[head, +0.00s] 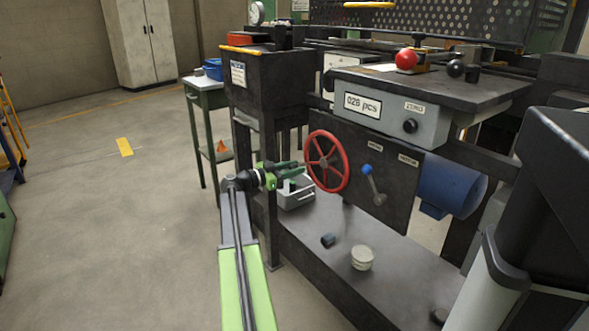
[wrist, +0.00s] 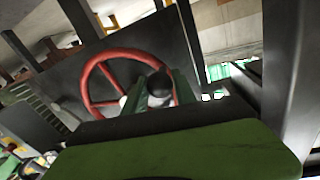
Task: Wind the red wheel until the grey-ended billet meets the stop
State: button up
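The red wheel (head: 325,161) stands upright on the dark machine panel, and its rim and spokes show in the wrist view (wrist: 90,76). My gripper (head: 297,174) is just left of the wheel's rim, with its green fingers apart. In the wrist view the fingers (wrist: 160,92) stand in front of the wheel's right part. A black-topped, pale-sided round piece (wrist: 159,85) shows between them; I cannot tell whether they touch it. I cannot make out the grey-ended billet or its stop in either view.
A blue-knobbed lever (head: 371,180) is right of the wheel, below a counter box (head: 388,108) reading "026 pcs". A red ball knob (head: 406,60) is on top. A pale tin (head: 362,257) and small dark cylinder (head: 328,240) rest on the lower shelf. The left floor is open.

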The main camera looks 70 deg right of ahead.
grip_shut()
jog(key=shift+s+a, duration=0.1)
dwell(0.8)
